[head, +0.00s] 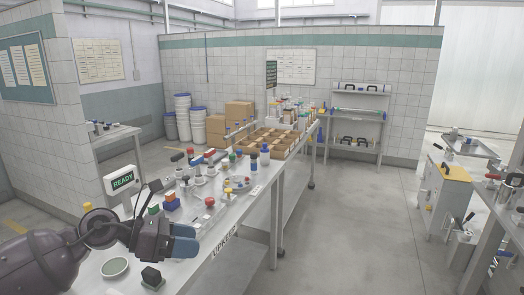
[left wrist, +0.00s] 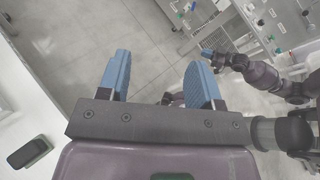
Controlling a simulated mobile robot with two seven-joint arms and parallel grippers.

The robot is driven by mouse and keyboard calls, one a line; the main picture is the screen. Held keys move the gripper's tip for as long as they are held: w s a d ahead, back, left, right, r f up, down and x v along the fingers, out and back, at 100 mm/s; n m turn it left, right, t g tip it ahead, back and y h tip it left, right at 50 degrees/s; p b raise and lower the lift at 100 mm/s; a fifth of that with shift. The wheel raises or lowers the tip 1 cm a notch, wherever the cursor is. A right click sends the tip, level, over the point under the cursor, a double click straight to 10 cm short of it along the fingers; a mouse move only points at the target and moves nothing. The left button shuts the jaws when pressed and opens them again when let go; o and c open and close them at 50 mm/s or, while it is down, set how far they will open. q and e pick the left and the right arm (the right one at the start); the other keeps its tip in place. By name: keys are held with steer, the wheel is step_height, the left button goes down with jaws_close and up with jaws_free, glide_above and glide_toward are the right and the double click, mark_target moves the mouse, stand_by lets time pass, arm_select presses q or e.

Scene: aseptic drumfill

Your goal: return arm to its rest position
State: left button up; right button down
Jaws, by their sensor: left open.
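My left gripper (head: 186,241) is at the lower left of the head view, above the near end of the long workbench. Its dark body carries blue fingers. In the left wrist view the two blue fingers of the same gripper (left wrist: 160,72) stand wide apart with only grey floor between them, so it is open and empty. My right arm shows at the right of the left wrist view, with a small blue-tipped gripper (left wrist: 209,55); its jaws are too small to read. The right arm does not show in the head view.
The workbench (head: 232,236) holds knobs, valves and small coloured parts. Open floor (head: 345,235) lies to the right.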

arm_select(q)
steer(key=s+a+f+m+t+y, duration=0.1)
steer(key=a+f+m+t+y, duration=0.3)
steer(key=m, duration=0.7)
steer(key=s+a+f+m+t+y, duration=0.1)
steer(key=a+f+m+t+y, duration=0.15)
steer(key=f+m+t, duration=0.6)
steer(key=s+a+f+m+y, duration=0.1)
steer(key=a+f+m+y, duration=0.2)
steer(key=m, duration=1.1)
steer(key=s+a+f+n+g+y, duration=0.1)
steer(key=s+f+n, duration=0.3)
steer(key=s+f, duration=0.4)
steer(key=s+a+f+n+g+y, duration=0.1)
steer(key=s+f+n+g+y, duration=0.2)
steer(key=s+f, duration=0.5)
steer(key=s+n, duration=0.1)
steer(key=s, duration=0.3)
steer(key=shift+s+a+f+g, duration=0.25)
steer(key=shift+a+f+g, duration=0.05)
steer(key=shift+a+g, duration=0.05)
